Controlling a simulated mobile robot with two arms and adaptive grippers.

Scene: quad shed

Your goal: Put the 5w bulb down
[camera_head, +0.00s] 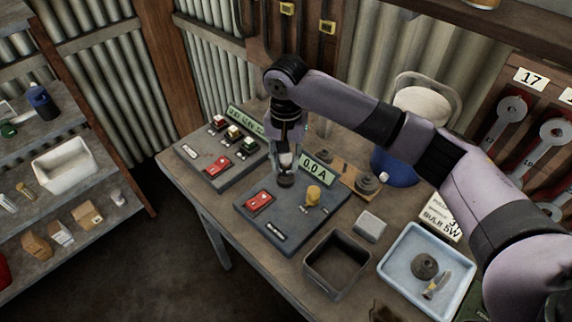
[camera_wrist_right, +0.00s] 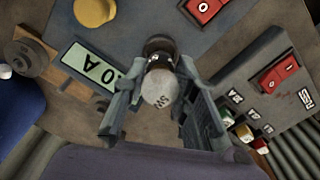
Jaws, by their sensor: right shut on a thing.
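My right gripper (camera_head: 286,158) comes down over the grey test panel with the "0.0 A" display (camera_head: 318,170). In the wrist view, my right gripper's fingers (camera_wrist_right: 157,105) are shut around a whitish round bulb marked 5W (camera_wrist_right: 159,89). The bulb (camera_head: 285,161) points down at a dark round socket (camera_head: 286,181) on the panel. I cannot tell whether its base is seated in the socket or just above it; the fingers partly hide it. My left gripper is not in view.
The panel has a red switch (camera_head: 259,203) and a yellow knob (camera_head: 313,195). A second panel with switches (camera_head: 220,163) stands at the left. An open dark bin (camera_head: 337,265), a small grey box (camera_head: 370,226) and a light blue tray (camera_head: 395,276) stand nearer. A blue bucket (camera_head: 396,169) is behind.

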